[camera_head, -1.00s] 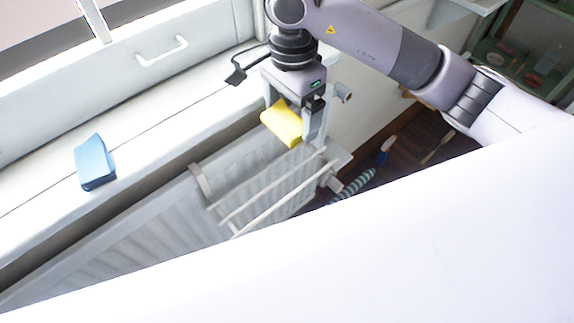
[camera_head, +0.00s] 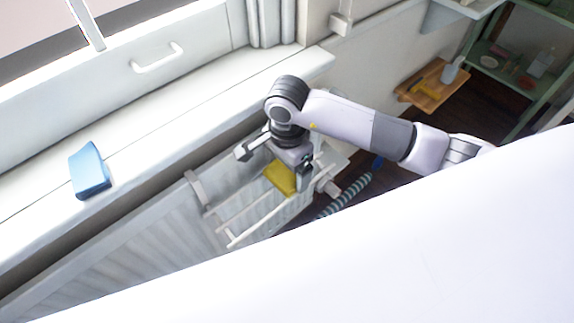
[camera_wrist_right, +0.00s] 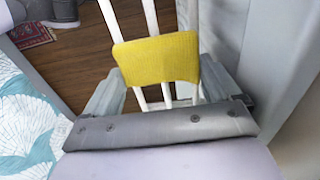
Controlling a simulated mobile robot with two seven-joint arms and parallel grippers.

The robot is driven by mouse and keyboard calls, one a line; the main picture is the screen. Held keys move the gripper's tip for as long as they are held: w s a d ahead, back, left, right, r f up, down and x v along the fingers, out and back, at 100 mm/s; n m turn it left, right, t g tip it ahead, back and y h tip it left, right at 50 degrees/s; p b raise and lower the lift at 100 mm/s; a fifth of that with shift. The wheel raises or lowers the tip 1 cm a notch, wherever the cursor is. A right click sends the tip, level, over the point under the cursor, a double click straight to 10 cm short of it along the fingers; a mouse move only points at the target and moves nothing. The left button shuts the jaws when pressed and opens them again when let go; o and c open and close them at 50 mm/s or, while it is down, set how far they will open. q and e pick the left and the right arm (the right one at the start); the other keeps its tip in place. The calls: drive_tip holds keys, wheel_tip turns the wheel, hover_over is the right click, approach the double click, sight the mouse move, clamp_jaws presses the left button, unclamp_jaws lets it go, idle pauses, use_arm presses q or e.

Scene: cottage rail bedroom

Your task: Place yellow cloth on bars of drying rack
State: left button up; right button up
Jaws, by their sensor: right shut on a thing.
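The yellow cloth (camera_head: 281,178) is a small folded piece held in my right gripper (camera_head: 290,183). In the right wrist view the cloth (camera_wrist_right: 158,60) spans between the two fingers of the right gripper (camera_wrist_right: 158,90), which is shut on it. The drying rack's white bars (camera_head: 240,222) run out from the radiator. In the right wrist view the bars (camera_wrist_right: 118,18) pass behind the cloth. The cloth overlaps the rack's far end in the head view; I cannot tell whether it touches the bars. My left gripper is not in view.
The ribbed radiator (camera_head: 150,232) stands below the white windowsill (camera_head: 135,125). A blue folded thing (camera_head: 89,170) lies on the sill. A striped tube (camera_head: 347,194) is near the radiator's right end. A wooden tray (camera_head: 432,85) and green shelves stand farther right.

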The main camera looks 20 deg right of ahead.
drive_tip(key=shift+f, duration=0.15)
drive_tip(key=o, duration=0.7)
drive_tip(key=shift+r, duration=0.35)
wheel_tip(320, 180, up, 12)
drive_tip(key=shift+f, duration=0.1)
